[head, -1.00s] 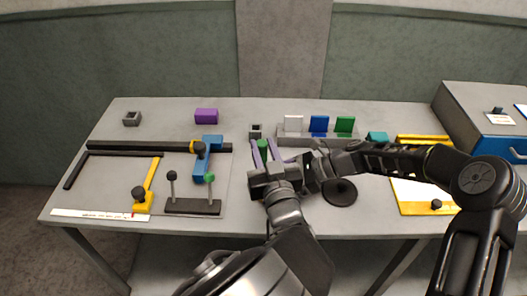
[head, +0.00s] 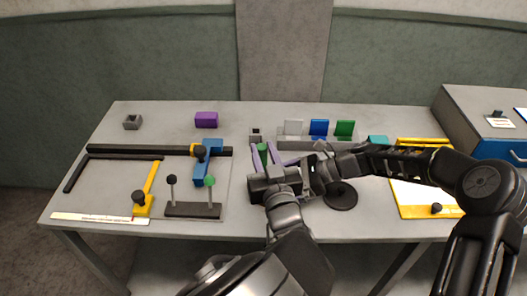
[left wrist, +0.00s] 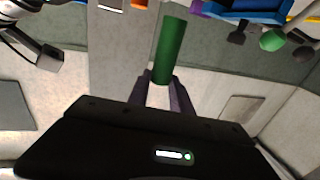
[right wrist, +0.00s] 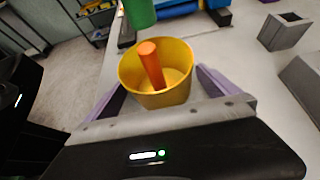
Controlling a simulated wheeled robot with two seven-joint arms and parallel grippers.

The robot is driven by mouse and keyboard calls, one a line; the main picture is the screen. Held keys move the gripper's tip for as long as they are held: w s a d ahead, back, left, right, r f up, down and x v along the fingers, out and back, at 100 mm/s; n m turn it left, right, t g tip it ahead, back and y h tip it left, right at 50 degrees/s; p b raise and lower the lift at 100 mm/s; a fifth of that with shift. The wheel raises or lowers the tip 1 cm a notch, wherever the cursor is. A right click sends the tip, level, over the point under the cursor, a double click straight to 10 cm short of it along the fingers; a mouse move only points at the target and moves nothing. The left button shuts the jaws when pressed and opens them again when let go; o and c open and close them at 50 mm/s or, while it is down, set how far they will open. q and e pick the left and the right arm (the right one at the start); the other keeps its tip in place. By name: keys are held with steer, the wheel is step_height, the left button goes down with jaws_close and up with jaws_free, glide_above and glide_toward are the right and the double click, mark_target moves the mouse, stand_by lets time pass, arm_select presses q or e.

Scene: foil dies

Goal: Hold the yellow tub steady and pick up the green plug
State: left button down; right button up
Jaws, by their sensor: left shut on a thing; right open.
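My left gripper (left wrist: 162,84) is shut on the green plug (left wrist: 170,48), which stands out between its purple fingers in the left wrist view. In the head view the plug is a small green patch between the left fingers (head: 264,155). The right wrist view shows the yellow tub (right wrist: 182,92) upright between the fingers of my right gripper (right wrist: 160,84), which is open. An orange plug (right wrist: 151,66) leans inside the tub. The green plug (right wrist: 140,12) shows above and behind the tub, at the top edge. In the head view, my grippers and arms hide the tub.
A grey rack with white, blue and green plates (head: 344,130) stands behind my right arm. Left are a purple block (head: 206,120), a blue clamp (head: 207,172) and a lever stand (head: 192,210). A small grey square holder (head: 255,134) sits just beyond my left fingers.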

steer(key=v, duration=1)
steer(key=shift+d+r, duration=0.2)
steer(key=shift+d, duration=0.15)
